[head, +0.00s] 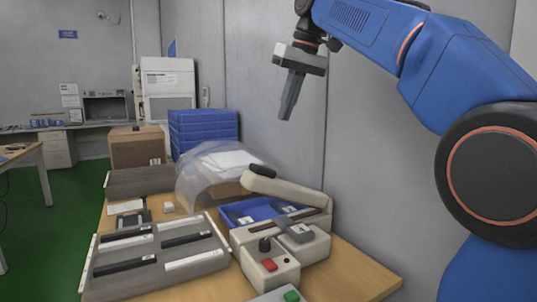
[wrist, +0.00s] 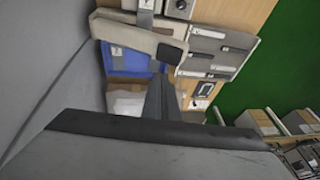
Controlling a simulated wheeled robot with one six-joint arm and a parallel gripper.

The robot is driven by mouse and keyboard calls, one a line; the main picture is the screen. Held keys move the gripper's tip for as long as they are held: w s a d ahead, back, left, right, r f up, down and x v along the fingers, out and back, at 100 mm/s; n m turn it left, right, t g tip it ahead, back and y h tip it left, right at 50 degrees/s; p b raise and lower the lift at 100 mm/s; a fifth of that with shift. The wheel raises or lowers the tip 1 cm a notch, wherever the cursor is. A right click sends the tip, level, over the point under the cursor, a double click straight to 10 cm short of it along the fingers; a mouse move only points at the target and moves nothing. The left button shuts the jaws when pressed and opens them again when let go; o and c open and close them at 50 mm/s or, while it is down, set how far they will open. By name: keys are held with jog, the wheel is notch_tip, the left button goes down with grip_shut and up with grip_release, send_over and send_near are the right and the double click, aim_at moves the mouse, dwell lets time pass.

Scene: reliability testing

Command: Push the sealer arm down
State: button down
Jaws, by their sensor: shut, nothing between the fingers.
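The sealer (head: 280,230) stands on the wooden table, a cream body with a knob and a red button at its front. Its arm (head: 290,189) is raised and tilted, with a dark tip at its upper left end. The arm also shows in the wrist view (wrist: 135,33), at the upper left. My gripper (head: 289,110) hangs above the sealer arm, clear of it, with its fingers shut and empty, pointing down. In the wrist view its dark fingers (wrist: 162,100) point toward the table, below the sealer arm in the picture.
A blue tray (head: 238,213) lies behind the sealer. A grey slotted tray (head: 160,262) is at its left. A grey wall (head: 270,60) runs close behind my gripper.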

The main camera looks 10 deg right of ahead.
jog(key=shift+w+a+r, duration=0.2)
jog(key=shift+w+r, duration=0.2)
jog(key=x, duration=0.8)
jog(key=s+x, duration=0.1)
jog(key=x, duration=0.3)
jog(key=shift+a+f, duration=0.4)
jog(key=shift+f, duration=0.05)
jog(key=shift+a+f, duration=0.2)
jog(key=shift+f, duration=0.25)
